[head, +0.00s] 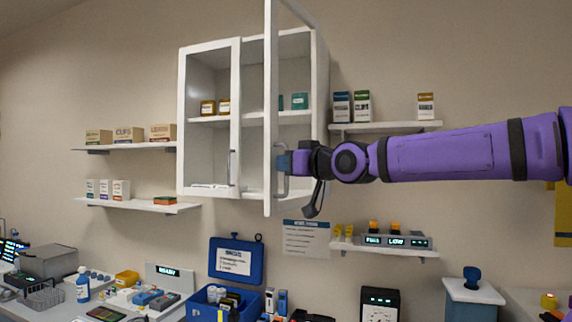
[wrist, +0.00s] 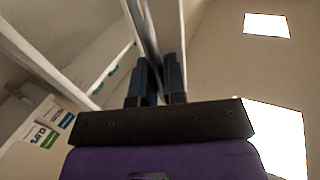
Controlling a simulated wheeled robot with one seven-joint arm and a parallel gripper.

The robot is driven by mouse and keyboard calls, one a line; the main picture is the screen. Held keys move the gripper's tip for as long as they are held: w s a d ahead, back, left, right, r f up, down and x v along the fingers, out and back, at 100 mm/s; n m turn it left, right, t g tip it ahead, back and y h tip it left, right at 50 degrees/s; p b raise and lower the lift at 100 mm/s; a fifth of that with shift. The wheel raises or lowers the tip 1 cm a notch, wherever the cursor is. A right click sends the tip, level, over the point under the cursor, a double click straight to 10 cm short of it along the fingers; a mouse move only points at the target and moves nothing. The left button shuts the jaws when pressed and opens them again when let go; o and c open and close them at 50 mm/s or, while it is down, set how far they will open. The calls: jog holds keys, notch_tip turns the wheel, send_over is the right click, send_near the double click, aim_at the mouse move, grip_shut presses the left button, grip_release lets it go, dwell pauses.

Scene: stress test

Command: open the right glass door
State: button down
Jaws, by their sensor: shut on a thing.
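The white wall cabinet (head: 320,100) has two framed glass doors. The right glass door (head: 269,110) is swung out from the cabinet and shows nearly edge-on, so the right side of the interior is uncovered. Its grey bar handle (head: 286,184) faces right. My gripper (head: 284,163) reaches in from the right and is shut on this handle. In the wrist view, the two dark blue fingers (wrist: 160,78) close around the handle (wrist: 149,35), beside the pale door frame. The left glass door (head: 209,120) looks closed, with its own handle (head: 230,167) free.
Brown jars (head: 208,107) and teal boxes (head: 299,101) stand on the cabinet's shelf. A wall shelf with boxes (head: 385,127) lies right of the cabinet, behind my arm. Below are a display shelf (head: 385,246) and a cluttered bench with a blue case (head: 236,260).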

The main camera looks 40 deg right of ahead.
jog(key=shift+d+r, duration=0.1)
jog(key=shift+d, duration=0.05)
jog(key=c, duration=1.5)
grip_release()
jog(key=s, duration=1.1)
jog(key=shift+w+d, duration=0.1)
jog(key=s+a+f+g, duration=0.2)
jog(key=a+f+g, duration=0.4)
jog(key=a+f, duration=0.3)
jog(key=s+a+f+g, duration=0.3)
jog(key=a+f+g, duration=0.3)
jog(key=a+f, duration=0.3)
notch_tip(320, 180, down, 3)
jog(key=shift+a+f+g, duration=0.15)
jog(key=shift+g, duration=0.25)
